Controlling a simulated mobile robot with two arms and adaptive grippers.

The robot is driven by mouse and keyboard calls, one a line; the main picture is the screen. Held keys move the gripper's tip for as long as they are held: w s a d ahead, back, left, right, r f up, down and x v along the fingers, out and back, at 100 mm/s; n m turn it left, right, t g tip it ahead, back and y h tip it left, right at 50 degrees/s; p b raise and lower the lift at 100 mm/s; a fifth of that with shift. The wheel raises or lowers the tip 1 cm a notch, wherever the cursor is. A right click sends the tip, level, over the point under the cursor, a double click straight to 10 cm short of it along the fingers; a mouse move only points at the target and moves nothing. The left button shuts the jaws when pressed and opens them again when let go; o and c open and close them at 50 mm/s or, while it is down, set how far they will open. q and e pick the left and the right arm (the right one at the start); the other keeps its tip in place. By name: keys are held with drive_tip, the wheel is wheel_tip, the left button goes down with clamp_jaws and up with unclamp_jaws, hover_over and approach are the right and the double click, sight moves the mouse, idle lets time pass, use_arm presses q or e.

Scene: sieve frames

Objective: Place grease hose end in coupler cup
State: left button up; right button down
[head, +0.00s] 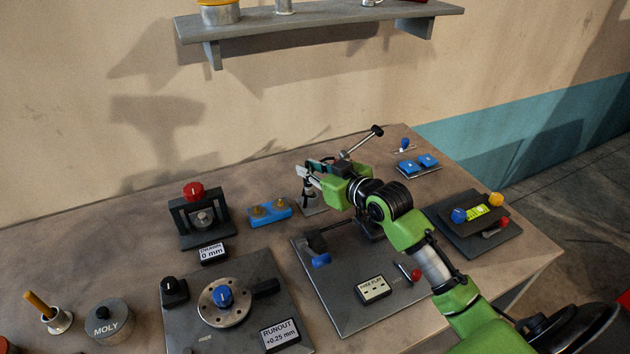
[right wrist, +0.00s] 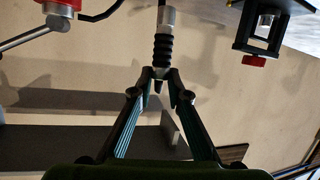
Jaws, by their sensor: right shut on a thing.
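My right gripper (head: 308,178) is at the back of the bench, its fingers pointing left. In the right wrist view the fingertips (right wrist: 161,78) are shut on the hose end (right wrist: 163,48), a black ribbed piece with a silver cylindrical tip. In the head view the hose end (head: 306,193) shows small and dark below the fingers, close over a small grey plate (head: 313,209). I cannot tell whether it touches anything. I cannot make out the coupler cup for certain. My left gripper is not in view.
A lever (head: 362,141) rises behind my gripper; a red body (right wrist: 60,8) shows near it in the wrist view. A blue block (head: 268,212) and a red-knobbed bracket (head: 203,215) stand to the left. A dark plate (head: 345,310) lies in front. A shelf (head: 320,22) hangs above.

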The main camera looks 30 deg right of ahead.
drive_tip(key=w+d+f, duration=0.1)
drive_tip(key=f, duration=0.2)
drive_tip(key=w+d+f+p, duration=0.1)
drive_tip(key=w+f, duration=0.1)
drive_tip(key=f, duration=0.1)
drive_tip(key=w+d+f, duration=0.2)
drive_tip(key=f, duration=0.1)
drive_tip(key=shift+f, duration=0.35)
drive_tip(key=c, duration=1.9)
unclamp_jaws()
drive_tip(key=b+v, duration=0.1)
drive_tip(key=v, duration=1.1)
drive_tip(key=shift+r, duration=0.15)
